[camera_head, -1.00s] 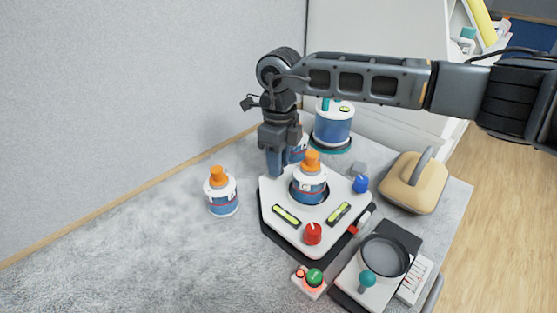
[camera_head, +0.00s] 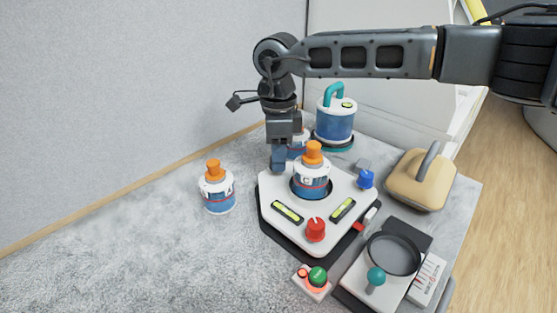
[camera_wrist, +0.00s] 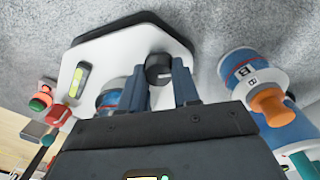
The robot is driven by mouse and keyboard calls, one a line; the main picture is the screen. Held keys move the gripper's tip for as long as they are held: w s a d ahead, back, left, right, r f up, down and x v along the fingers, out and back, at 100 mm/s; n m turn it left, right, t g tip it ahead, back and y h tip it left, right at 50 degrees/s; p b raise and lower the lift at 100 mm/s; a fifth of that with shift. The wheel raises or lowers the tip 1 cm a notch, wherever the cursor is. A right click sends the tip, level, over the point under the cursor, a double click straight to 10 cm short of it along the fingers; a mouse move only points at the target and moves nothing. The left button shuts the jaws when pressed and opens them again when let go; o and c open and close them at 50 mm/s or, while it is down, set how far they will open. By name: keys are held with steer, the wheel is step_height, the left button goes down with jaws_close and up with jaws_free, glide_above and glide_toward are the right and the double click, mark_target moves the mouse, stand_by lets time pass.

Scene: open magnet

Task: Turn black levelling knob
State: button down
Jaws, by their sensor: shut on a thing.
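The black levelling knob (camera_wrist: 158,68) sits on a corner of the white levelling base and shows in the wrist view between my gripper's fingers. My gripper (camera_wrist: 160,82) points down at it, its two blue-grey fingers shut on the knob's sides. In the head view my gripper (camera_head: 278,162) is at the back left corner of the white base (camera_head: 274,192), and it hides the knob there. The base also carries a red knob (camera_head: 316,230), a blue knob (camera_head: 366,179) and two yellow-green level vials. A blue and white bottle with an orange cap (camera_head: 312,172) stands in its middle.
A similar bottle (camera_head: 217,188) stands left of the base, and another marked B (camera_wrist: 254,80) is close beside my gripper. A blue canister with a teal handle (camera_head: 334,118) stands behind. A tan block (camera_head: 420,178), a round dish (camera_head: 394,254) and a button box (camera_head: 313,282) are at right and front.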

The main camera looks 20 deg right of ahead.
steer(key=shift+n, duration=0.5)
steer(key=c, duration=0.8)
jaws_free()
step_height(320, 180, up, 8)
steer(key=shift+w+f+b, duration=0.1)
steer(key=shift+w+b, duration=0.05)
steer(key=shift+b, duration=0.55)
